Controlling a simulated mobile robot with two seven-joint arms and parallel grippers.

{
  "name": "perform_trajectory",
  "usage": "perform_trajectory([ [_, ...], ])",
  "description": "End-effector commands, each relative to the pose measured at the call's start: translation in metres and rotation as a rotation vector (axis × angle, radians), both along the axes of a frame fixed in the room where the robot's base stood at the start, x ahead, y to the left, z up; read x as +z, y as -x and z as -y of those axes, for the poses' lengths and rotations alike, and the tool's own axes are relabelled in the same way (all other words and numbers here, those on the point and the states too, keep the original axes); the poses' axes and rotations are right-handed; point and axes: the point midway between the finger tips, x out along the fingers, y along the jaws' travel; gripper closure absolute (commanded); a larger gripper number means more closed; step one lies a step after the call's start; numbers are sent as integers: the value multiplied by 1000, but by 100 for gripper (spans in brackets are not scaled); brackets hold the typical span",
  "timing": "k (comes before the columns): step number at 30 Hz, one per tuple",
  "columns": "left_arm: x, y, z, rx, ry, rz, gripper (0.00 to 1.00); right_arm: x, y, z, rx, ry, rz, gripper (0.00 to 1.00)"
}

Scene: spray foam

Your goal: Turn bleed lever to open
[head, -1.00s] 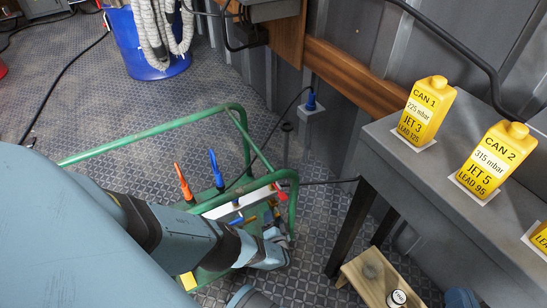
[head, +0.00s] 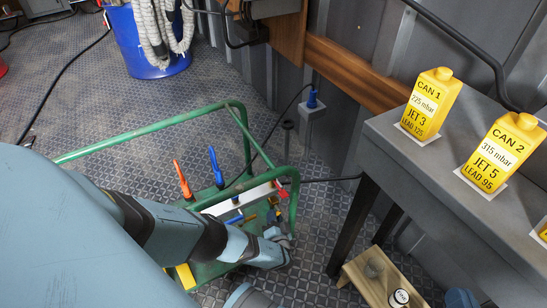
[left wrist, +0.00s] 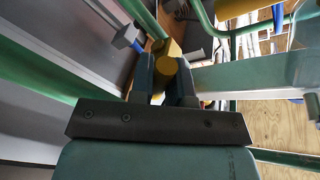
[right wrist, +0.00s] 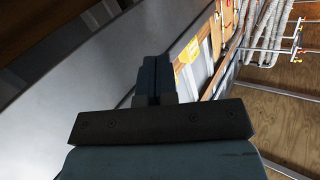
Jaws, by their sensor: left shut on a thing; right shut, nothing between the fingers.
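A green tubular frame (head: 150,135) stands on the floor, with an orange upright lever (head: 181,180) and a blue upright lever (head: 216,168) near a white bar (head: 238,197). A small red handle (head: 281,191) sits at the bar's right end. My left gripper (head: 276,226) is low inside the frame's right end. In the left wrist view, its fingers (left wrist: 170,75) are shut on a yellow lever (left wrist: 167,62). Whether this is the bleed lever cannot be read. My right gripper (right wrist: 153,78) is shut and empty in the right wrist view.
A grey bench (head: 405,150) on the right carries yellow cans, including CAN 1 (head: 434,105) and CAN 2 (head: 503,153). A small wooden stool (head: 367,280) stands below. A blue drum (head: 150,45) with hoses is at the back. Open floor lies left.

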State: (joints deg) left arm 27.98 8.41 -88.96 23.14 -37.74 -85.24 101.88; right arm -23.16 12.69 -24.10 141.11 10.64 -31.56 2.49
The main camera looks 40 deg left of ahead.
Motion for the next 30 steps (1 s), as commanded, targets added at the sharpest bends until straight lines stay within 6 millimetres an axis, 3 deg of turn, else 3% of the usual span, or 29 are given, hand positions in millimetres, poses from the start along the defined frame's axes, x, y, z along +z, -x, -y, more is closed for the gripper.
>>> perform_trajectory([
  [15,-9,-9,1,1,128,318,100,8,-27,17,-8,178,323,100],
  [30,-8,-14,4,0,193,473,100,11,-28,19,-10,206,368,100],
])
